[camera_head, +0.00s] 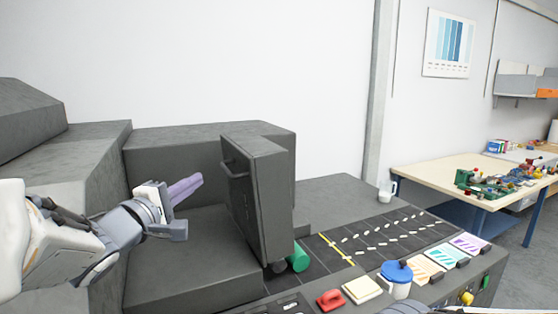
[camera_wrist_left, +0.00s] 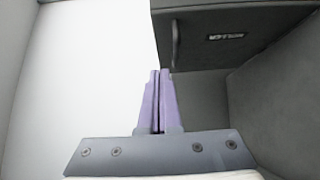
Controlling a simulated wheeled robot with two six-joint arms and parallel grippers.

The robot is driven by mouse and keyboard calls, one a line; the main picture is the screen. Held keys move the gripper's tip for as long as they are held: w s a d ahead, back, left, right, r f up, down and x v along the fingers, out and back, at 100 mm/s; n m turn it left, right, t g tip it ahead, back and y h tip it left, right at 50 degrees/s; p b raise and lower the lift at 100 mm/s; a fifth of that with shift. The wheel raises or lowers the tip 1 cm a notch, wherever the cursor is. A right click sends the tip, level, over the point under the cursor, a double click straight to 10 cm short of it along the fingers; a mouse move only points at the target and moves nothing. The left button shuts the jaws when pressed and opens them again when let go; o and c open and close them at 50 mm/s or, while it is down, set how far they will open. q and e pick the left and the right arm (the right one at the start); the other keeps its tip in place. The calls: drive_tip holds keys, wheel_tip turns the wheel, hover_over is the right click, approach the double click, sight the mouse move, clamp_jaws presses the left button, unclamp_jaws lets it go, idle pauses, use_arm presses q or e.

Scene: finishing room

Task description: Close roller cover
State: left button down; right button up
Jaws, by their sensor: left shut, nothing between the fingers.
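The roller cover (camera_head: 262,200) is a thick dark grey panel standing up on the grey machine in the middle of the head view. A bar handle (camera_head: 234,168) is on its left face. In the left wrist view the cover (camera_wrist_left: 270,35) is at the upper right, with a label and the handle (camera_wrist_left: 176,42). My left gripper (camera_head: 199,181) has purple fingers, shut and empty, pointing toward the cover from the left. Its fingertips (camera_wrist_left: 159,73) appear just below the handle in the wrist view; I cannot tell how far apart they are in depth.
A green roller end (camera_head: 298,258) shows at the cover's lower right. A blue-lidded pot (camera_head: 396,287), a red block (camera_head: 329,299) and a cream pad (camera_head: 362,290) are along the front. A white cup (camera_head: 384,196) stands behind. A cluttered workbench (camera_head: 425,178) is at the right.

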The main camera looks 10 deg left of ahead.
use_arm(q)
drive_tip(key=p, duration=0.2)
approach(243, 156)
drive_tip(key=w+a, duration=0.2)
drive_tip(key=w, duration=0.1)
drive_tip(key=shift+w+d+p, duration=0.8)
drive_tip(key=shift+w+d, duration=0.6)
drive_tip(key=shift+d, duration=0.1)
